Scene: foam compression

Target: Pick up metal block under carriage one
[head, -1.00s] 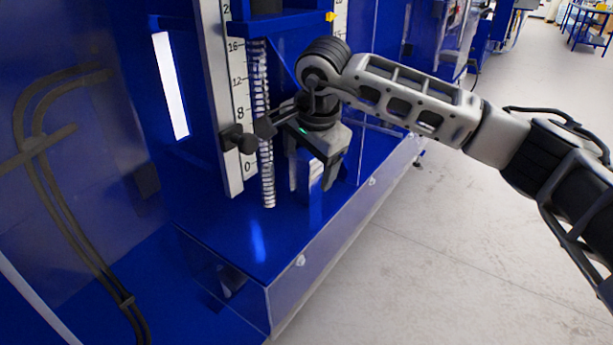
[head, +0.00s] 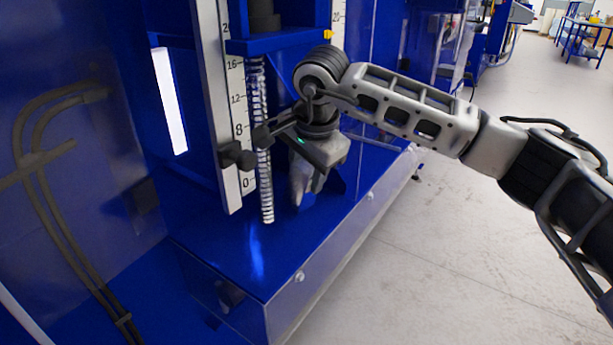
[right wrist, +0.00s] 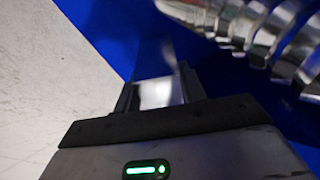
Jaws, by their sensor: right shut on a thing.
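My right gripper (head: 303,188) points down beside the spring, in front of the blue column, just above or at the blue base. It is shut on the metal block (right wrist: 157,93), which shows as a pale, shiny face between the two fingers in the right wrist view. In the head view, the hand and fingers mostly hide the block. Carriage one (head: 280,43) is the blue bracket above, with dark weights on top. I cannot tell whether the block touches the base. My left gripper is not in view.
A coiled metal spring (head: 265,170) stands close left of my right gripper and also shows in the right wrist view (right wrist: 255,28). A numbered scale (head: 236,125) with a dark knob (head: 237,156) is further left. A clear panel edges the blue base (head: 240,255).

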